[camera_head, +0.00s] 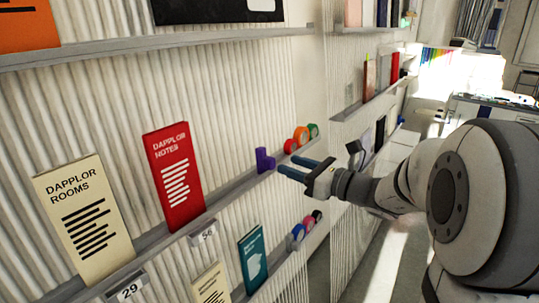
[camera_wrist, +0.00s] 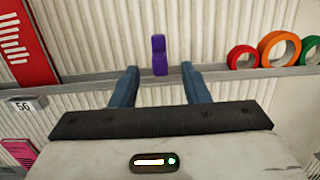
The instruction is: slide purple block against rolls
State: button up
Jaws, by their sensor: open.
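The purple block (camera_head: 265,160) stands on the grey middle shelf, right of the red book. In the wrist view the purple block (camera_wrist: 160,55) stands upright on the shelf, beyond and between my fingertips. The rolls stand to its right in a row: a red roll (camera_wrist: 243,58), an orange roll (camera_wrist: 279,49) and a green roll (camera_wrist: 308,50). A clear gap of shelf separates the block from the red roll. My gripper (camera_head: 292,168) is open and empty, with its blue fingers (camera_wrist: 158,85) pointing at the shelf just short of the block.
The red book (camera_head: 174,176) and a cream book (camera_head: 86,218) lean on the same shelf (camera_head: 222,195) to the left. A number tag (camera_head: 203,233) hangs on its front edge. A lower shelf holds a teal book (camera_head: 252,260) and more rolls (camera_head: 298,233).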

aim_at(274, 159)
jog(key=p+x, duration=0.1)
jog(key=x, duration=0.6)
jog(key=shift+a, duration=0.15)
jog(key=shift+c, duration=0.2)
grip_shut()
jog(key=shift+w, duration=0.1)
